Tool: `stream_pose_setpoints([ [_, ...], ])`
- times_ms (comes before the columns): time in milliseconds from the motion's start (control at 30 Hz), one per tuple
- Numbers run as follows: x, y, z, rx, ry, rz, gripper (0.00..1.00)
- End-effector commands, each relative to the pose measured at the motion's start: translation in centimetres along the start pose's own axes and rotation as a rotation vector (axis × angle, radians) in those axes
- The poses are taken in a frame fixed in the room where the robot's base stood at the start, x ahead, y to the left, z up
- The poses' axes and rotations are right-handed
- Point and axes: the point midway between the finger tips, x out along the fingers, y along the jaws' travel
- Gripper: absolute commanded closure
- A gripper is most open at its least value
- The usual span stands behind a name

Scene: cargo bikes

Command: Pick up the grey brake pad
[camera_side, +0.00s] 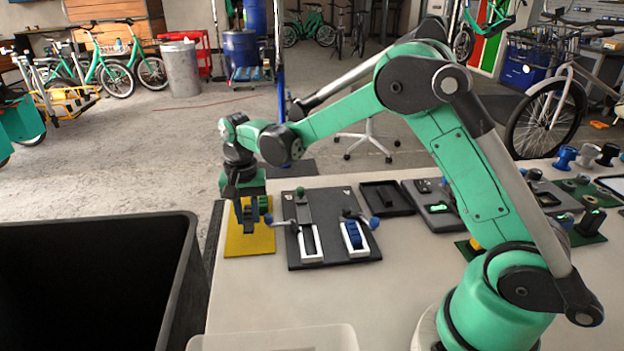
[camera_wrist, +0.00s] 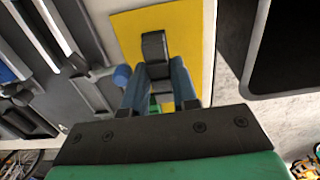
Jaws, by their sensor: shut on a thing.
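The grey brake pad (camera_wrist: 154,46) is a dark grey block between my fingertips in the wrist view, over the yellow mat (camera_wrist: 192,38). My gripper (camera_wrist: 158,72) is shut on it, pointing down. In the side view my gripper (camera_side: 249,222) is above the yellow mat (camera_side: 262,243) at the table's left end. There the pad is hard to tell from the dark fingers, and I cannot tell whether it touches the mat. A small green part (camera_wrist: 154,105) shows between the fingers in the wrist view, nearer the palm.
A dark fixture board (camera_side: 345,258) with white-framed slots and blue-knobbed clamps lies right beside the mat. A large black bin (camera_side: 185,285) stands to the left. A black tray (camera_side: 388,198) and other fixtures lie farther right.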

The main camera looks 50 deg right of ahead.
Motion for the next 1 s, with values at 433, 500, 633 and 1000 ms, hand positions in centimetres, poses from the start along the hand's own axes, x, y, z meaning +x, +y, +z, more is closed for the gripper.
stream_pose_setpoints([
  [433, -2.5, 0.0, 0.0, 0.000, 0.000, 0.000, 1.00],
  [500, -2.9, 0.0, 0.0, 0.000, 0.000, 0.000, 1.00],
  [633, -3.3, 0.0, 0.0, 0.000, 0.000, 0.000, 1.00],
  [1000, -3.4, 0.4, -0.2, 0.002, 0.000, 0.000, 1.00],
])
